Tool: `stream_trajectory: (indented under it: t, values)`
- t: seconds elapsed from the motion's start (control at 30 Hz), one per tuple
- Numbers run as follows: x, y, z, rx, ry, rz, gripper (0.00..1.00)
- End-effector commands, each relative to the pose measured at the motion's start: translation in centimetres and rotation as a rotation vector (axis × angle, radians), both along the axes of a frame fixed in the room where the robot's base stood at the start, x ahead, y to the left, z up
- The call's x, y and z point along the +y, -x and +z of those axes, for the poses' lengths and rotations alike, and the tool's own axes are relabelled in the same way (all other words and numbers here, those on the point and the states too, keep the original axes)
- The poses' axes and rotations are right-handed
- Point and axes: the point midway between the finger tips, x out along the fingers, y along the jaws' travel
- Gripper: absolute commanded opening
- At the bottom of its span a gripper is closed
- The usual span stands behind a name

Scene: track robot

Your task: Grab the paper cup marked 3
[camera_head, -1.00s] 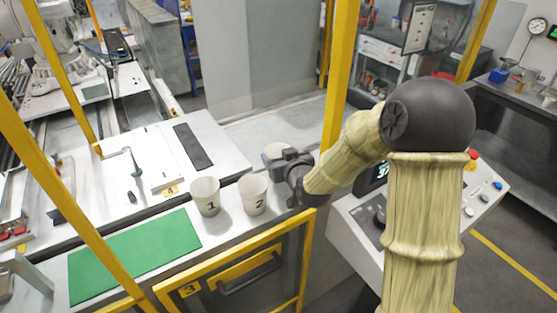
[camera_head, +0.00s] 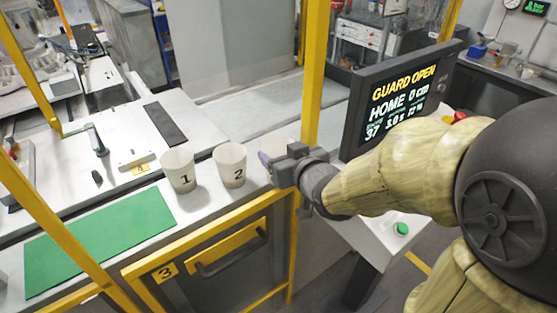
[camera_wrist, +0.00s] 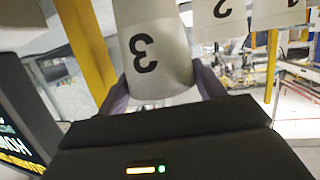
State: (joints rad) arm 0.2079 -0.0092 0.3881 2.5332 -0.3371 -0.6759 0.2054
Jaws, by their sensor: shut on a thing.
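The paper cup marked 3 (camera_wrist: 158,45) is white and stands between my gripper's two fingers in the wrist view, its number facing the camera. In the head view most of this cup (camera_head: 277,147) is hidden behind my gripper (camera_head: 268,163); only a pale part of it shows. My gripper, also in the wrist view (camera_wrist: 160,88), is shut on the cup marked 3. The cup marked 2 (camera_head: 230,163) and the cup marked 1 (camera_head: 178,168) stand upright to its left on the pale worktop (camera_head: 206,207).
A green mat (camera_head: 95,245) lies on the worktop at the left. Yellow guard posts (camera_head: 313,75) rise around the worktop, one close beside my gripper. A black screen (camera_head: 400,95) reading GUARD OPEN stands to the right. A low yellow-framed door (camera_head: 215,265) is in front.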

Motion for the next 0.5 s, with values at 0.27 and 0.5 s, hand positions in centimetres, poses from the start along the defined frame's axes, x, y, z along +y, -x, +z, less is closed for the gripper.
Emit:
stream_trajectory:
  t: [0.27,0.5]
  values:
    - [-0.9,2.3,-0.2,-0.003,0.002,0.002,0.47]
    - [-1.2,2.8,0.0,0.000,0.000,0.000,0.47]
